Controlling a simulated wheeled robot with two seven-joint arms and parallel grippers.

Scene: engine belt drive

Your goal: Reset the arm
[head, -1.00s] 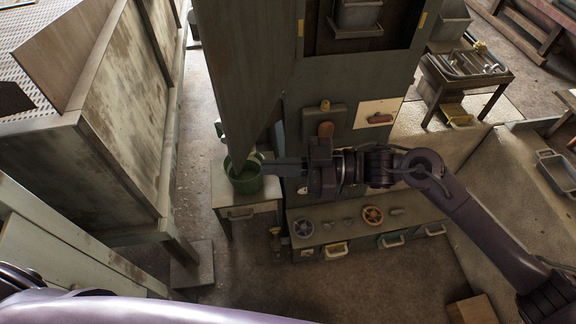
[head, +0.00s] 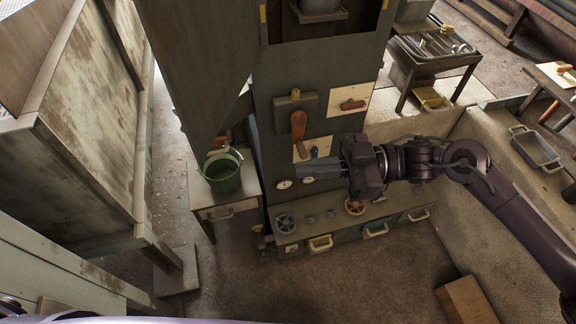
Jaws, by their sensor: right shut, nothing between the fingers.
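My right gripper (head: 318,168) is shut and empty. It points left in front of the tall dark cabinet, above the panel with the round wheels. My right arm comes in from the lower right. A lever with an orange-brown handle (head: 298,125) is on the cabinet face, just up and left of the gripper and apart from it in the picture. A red handle (head: 352,105) on a pale plate is to its right. Only a dark strip of my left arm shows along the bottom left edge; the left gripper is not visible.
A green bucket (head: 222,172) stands on a small side table (head: 228,208) left of the cabinet. Round wheels (head: 286,222) and drawers with handles are low on the console. A wooden box (head: 466,301) lies at the lower right. The floor in front is clear.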

